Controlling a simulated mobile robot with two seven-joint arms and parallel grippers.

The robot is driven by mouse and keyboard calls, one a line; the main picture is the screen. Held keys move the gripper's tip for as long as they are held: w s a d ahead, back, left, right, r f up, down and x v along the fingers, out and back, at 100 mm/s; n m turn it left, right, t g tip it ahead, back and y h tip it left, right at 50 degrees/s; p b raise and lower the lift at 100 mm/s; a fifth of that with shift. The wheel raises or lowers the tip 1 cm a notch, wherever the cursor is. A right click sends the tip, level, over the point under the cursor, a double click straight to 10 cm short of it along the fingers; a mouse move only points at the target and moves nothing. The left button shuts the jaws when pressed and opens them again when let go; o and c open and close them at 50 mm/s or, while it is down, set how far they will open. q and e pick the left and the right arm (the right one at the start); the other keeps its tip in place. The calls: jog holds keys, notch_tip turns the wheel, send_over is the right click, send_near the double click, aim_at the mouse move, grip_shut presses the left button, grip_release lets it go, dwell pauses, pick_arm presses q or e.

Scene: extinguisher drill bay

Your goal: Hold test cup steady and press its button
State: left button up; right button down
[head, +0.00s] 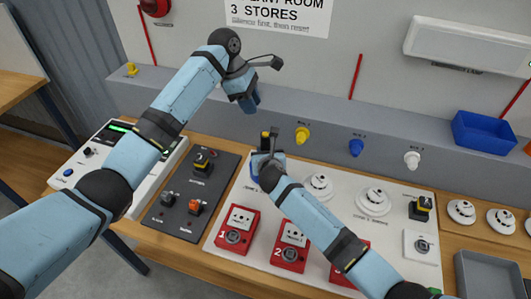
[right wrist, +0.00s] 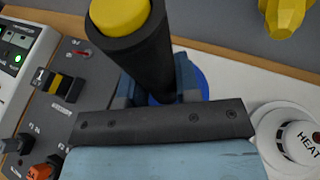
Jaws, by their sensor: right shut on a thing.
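The test cup (right wrist: 147,62) is a black cylinder with a yellow button (right wrist: 121,15) on its top. It also shows small in the head view (head: 265,142), partly hidden by my right gripper. My right gripper (right wrist: 157,88) is shut around the cup's body over the white panel; it shows in the head view too (head: 265,160). A blue round part (right wrist: 204,86) shows below the cup, mostly hidden. My left gripper (head: 251,103) hangs above the cup and slightly left of it, apart from it and pointing down. Its finger gap is not clear.
White detectors (head: 373,200) and red call points (head: 237,230) sit on the white panel (head: 241,190). A dark switch panel (head: 222,165) and a control box (head: 148,168) lie left. A blue bin (head: 484,132) stands right.

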pick_arm(q)
grip_shut()
dwell(1.4)
